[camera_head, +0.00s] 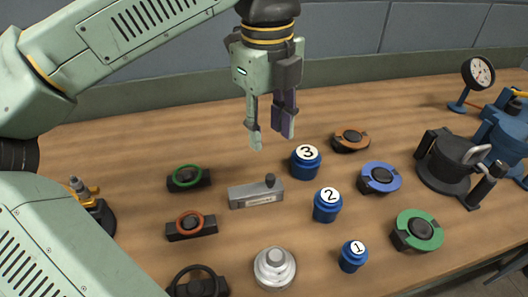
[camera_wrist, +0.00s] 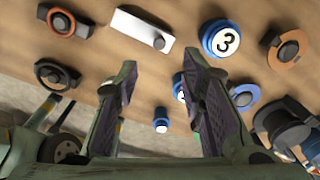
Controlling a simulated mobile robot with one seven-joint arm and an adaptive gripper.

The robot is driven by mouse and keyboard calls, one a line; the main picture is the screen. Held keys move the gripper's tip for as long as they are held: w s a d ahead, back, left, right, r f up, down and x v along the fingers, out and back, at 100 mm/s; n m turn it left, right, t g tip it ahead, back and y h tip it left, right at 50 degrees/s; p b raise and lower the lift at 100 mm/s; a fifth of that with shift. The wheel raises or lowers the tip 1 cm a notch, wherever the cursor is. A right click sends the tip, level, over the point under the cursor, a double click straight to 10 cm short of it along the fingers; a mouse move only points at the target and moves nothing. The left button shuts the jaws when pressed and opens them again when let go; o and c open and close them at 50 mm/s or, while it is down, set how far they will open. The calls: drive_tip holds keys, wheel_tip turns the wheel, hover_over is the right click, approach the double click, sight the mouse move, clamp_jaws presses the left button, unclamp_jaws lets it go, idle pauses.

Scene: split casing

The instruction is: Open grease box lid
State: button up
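The grease box (camera_head: 245,196) is most likely the small grey rectangular box on the bench, with a label on its front side. A black knob (camera_head: 270,181) stands at the right end of its top, and the top looks closed. In the wrist view the box (camera_wrist: 135,29) shows as a pale rectangle with the knob (camera_wrist: 159,44) at one end. My gripper (camera_head: 271,134) points down above the bench, behind the box in the head view, and touches nothing. Its fingers (camera_wrist: 158,65) are spread apart with nothing between them.
Blue numbered jars 3 (camera_head: 305,163), 2 (camera_head: 327,206) and 1 (camera_head: 352,257) stand right of the box. Dark holders with green (camera_head: 186,172) and red (camera_head: 191,220) rings lie left. A round metal piece (camera_head: 275,268) sits in front. A black fixture (camera_head: 449,167) stands far right.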

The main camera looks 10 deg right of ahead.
sight(270, 177)
wheel_tip(270, 177, down, 10)
drive_tip(key=shift+s+d+f+p, duration=0.15)
drive_tip(key=shift+f+p, duration=0.1)
drive_tip(key=shift+p, duration=0.6)
drive_tip(key=shift+c, duration=0.5)
clamp_jaws()
